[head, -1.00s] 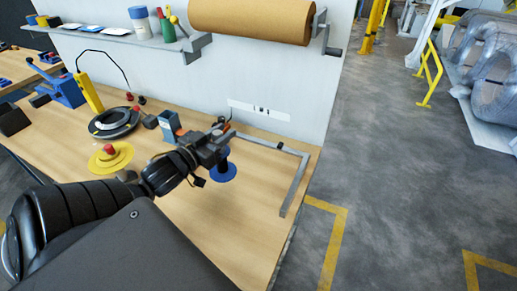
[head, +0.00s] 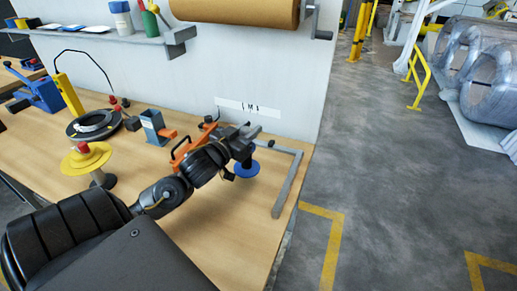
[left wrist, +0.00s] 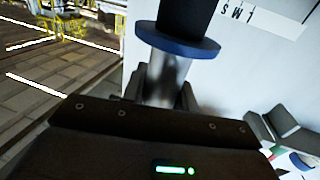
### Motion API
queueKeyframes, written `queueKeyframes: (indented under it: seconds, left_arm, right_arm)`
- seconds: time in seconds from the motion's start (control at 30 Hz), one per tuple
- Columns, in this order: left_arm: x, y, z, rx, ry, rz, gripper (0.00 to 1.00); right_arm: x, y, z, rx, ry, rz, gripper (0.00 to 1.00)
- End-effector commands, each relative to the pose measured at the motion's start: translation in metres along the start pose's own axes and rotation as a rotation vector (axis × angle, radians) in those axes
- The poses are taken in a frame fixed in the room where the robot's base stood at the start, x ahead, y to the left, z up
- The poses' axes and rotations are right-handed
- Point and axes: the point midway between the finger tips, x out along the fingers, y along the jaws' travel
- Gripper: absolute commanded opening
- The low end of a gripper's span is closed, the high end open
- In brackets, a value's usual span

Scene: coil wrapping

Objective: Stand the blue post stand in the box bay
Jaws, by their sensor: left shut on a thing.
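The blue post stand (head: 247,170) shows in the head view as a round blue disc under my left gripper (head: 246,148), near the table's right end. My left gripper is shut on the stand. In the left wrist view the blue disc (left wrist: 180,41) is close up, with a dark part above it and a silver post (left wrist: 165,78) running down between the fingers. Whether the stand touches the table is unclear. A grey L-shaped frame (head: 289,180) lies on the table just right of it; I cannot tell whether it bounds the box bay. My right gripper is out of view.
An orange tool (head: 186,148) and a blue-grey device (head: 154,127) stand left of the gripper. A yellow disc stand (head: 85,160) and a black ring (head: 93,124) are farther left. The wall with a paper roll (head: 235,10) rises behind. Bare tabletop (head: 225,222) lies in front.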

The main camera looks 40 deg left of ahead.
Motion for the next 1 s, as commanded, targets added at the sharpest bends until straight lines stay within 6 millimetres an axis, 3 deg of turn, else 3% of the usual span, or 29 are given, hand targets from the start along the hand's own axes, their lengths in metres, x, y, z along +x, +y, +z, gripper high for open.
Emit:
queueKeyframes:
  seconds: [0.27,0.43,0.7,1.0]
  left_arm:
    - [0.017,0.007,0.019,0.000,0.003,0.001,0.00]
    - [0.021,0.009,0.026,-0.001,0.002,0.000,0.00]
    - [0.024,0.011,0.058,0.001,0.001,0.002,0.00]
    - [0.024,0.011,0.061,0.001,0.003,0.001,0.00]
  right_arm:
    - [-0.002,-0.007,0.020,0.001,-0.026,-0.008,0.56]
    - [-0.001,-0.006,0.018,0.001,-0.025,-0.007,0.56]
    - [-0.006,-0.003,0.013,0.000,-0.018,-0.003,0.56]
    - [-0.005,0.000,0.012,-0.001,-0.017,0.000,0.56]
